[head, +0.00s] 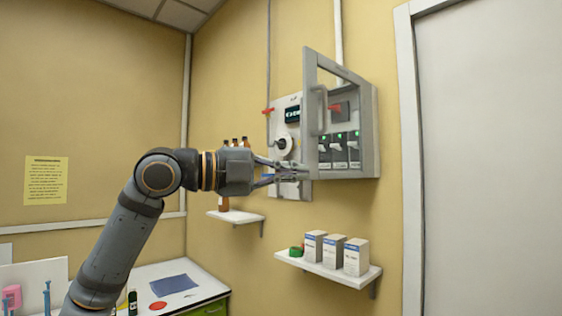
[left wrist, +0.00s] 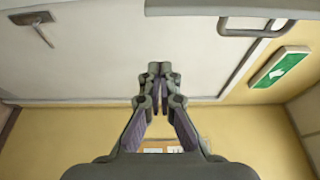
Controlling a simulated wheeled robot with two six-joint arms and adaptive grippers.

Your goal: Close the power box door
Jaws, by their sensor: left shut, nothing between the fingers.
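The power box (head: 369,140) is a grey box on the yellow wall, with several switches and green lights inside. Its grey framed door (head: 309,80) stands open, with the handle edge out from the box. The door's handle (head: 318,110) is a vertical grey bar; a grey handle also shows at the top right of the left wrist view (left wrist: 257,31). My left gripper (head: 306,170) is shut and empty near the lower part of the door. Its closed tips show in the left wrist view (left wrist: 160,70). Whether they touch the door I cannot tell. My right gripper is not in view.
A control panel (head: 284,118) with a dial is left of the power box, partly behind my gripper. Below, a white shelf (head: 325,273) holds small boxes and green tape. Another shelf (head: 236,216) holds brown bottles. A white room door (head: 490,150) is at right.

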